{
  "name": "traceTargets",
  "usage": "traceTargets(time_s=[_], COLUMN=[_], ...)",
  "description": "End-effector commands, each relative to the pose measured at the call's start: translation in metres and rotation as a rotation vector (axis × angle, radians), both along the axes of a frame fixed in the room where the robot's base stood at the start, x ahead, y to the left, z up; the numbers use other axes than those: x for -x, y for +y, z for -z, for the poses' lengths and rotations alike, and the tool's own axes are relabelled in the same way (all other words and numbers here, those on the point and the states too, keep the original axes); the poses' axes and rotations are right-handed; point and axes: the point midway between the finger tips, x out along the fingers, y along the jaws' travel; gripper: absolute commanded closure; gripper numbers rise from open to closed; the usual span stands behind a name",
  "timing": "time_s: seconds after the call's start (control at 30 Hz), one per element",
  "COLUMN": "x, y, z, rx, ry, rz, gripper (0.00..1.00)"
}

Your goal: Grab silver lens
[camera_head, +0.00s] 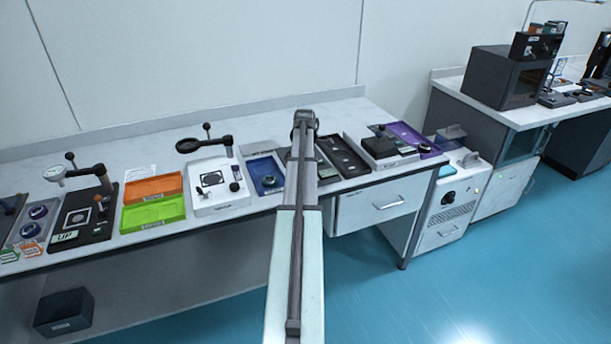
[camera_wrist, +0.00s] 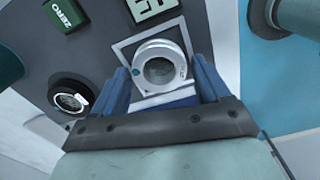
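In the wrist view, the silver lens (camera_wrist: 160,66) is a thick pale ring around a greyish glass, with a small blue dot on its left side. It appears to lie over a white square outline on a dark grey surface. My gripper (camera_wrist: 161,70) has its two blue fingers apart, one on each side of the lens, with what look like narrow gaps. I cannot tell whether either finger touches it. In the head view, my arm reaches up the middle over the bench, and the fingers and this lens cannot be made out.
A dark round part (camera_wrist: 268,14) stands at the upper right. In the head view, orange (camera_head: 153,189) and green (camera_head: 153,212) trays sit left of my arm.

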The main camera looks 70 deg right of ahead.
Motion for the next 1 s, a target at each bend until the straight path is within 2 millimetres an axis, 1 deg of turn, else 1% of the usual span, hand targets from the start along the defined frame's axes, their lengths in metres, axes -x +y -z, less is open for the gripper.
traceTargets(time_s=[0.03,0.4,0.47,0.67,0.77,0.87,1.0], x=[0.000,0.000,0.000,0.000,0.000,0.000,0.000], y=[0.000,0.000,0.000,0.000,0.000,0.000,-0.001], z=[0.000,0.000,0.000,-0.001,-0.005,-0.014,-0.037], rx=[0.000,0.000,0.000,0.000,0.000,0.001,0.002], ry=[0.000,0.000,0.000,0.000,0.000,-0.001,-0.001], rz=[0.000,0.000,0.000,0.000,0.000,0.000,0.000], gripper=[0.30,0.65,0.69,0.70,0.70,0.70,0.70])
